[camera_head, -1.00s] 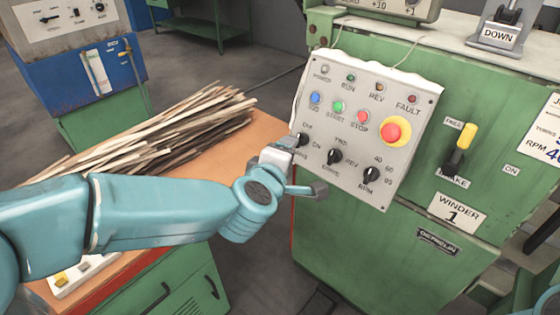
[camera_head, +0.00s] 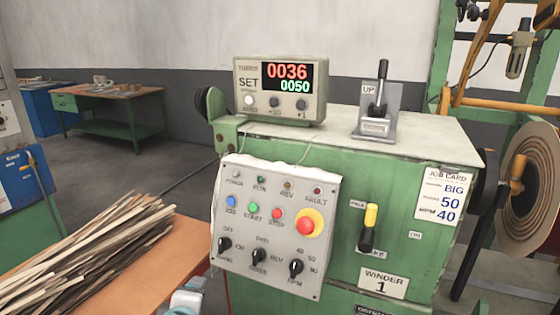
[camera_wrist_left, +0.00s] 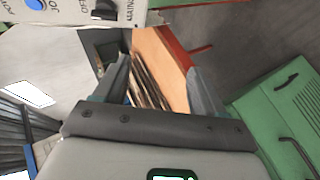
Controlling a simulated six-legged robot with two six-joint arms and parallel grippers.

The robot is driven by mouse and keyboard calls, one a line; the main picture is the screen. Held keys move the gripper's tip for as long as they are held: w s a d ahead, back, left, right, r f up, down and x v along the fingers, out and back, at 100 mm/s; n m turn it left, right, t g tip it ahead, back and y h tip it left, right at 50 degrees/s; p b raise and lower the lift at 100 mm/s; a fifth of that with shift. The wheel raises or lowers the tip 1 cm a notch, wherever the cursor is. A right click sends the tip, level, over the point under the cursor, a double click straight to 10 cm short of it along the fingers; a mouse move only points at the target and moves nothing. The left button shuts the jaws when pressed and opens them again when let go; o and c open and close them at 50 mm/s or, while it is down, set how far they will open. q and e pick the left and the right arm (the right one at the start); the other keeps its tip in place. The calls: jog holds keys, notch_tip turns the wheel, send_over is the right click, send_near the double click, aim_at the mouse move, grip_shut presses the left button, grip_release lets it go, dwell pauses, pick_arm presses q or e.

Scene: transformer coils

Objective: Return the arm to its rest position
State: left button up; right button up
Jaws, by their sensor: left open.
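My left gripper (camera_wrist_left: 160,78) is open in the left wrist view, with nothing held between its two grey fingers. Past the gap I see the orange bench top and wooden strips. In the head view only a small teal and white part of my left arm (camera_head: 187,301) shows at the bottom edge, below the control panel (camera_head: 272,272). The arm is apart from the panel's knobs there. The panel's corner (camera_wrist_left: 75,18) also shows at the top of the left wrist view. My right gripper is in neither view.
The green winder (camera_head: 330,170) carries the panel, a counter box (camera_head: 248,82) reading 0036 over 0050, and a lever (camera_head: 379,95). A bench (camera_head: 110,286) with thin strips (camera_head: 85,250) stands left. A coil disc (camera_head: 530,195) is at right. Open floor lies behind.

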pick_arm(q)
jog(key=s+f+m+g+h+p, duration=0.1)
jog(key=s+f+m+g+p, duration=0.2)
jog(key=f, duration=0.7)
jog(key=s+f+m+g+h, duration=0.1)
jog(key=s+f+m+g, duration=0.3)
jog(key=f, duration=0.7)
jog(key=s+d+f+m+g+h, duration=0.2)
jog(key=s+d+f+m, duration=0.1)
jog(key=s, duration=0.4)
jog(key=s+d+f+m+g+h+p, duration=0.1)
jog(key=s+d+f+m+g+h, duration=0.1)
jog(key=s+d+f+m, duration=0.2)
jog(key=s+d+m, duration=0.1)
jog(key=s, duration=0.2)
jog(key=shift+s+f, duration=0.15)
jog(key=shift+s, duration=0.25)
jog(key=shift+w, duration=0.1)
jog(key=c, duration=0.5)
jog(key=shift+a, duration=0.1)
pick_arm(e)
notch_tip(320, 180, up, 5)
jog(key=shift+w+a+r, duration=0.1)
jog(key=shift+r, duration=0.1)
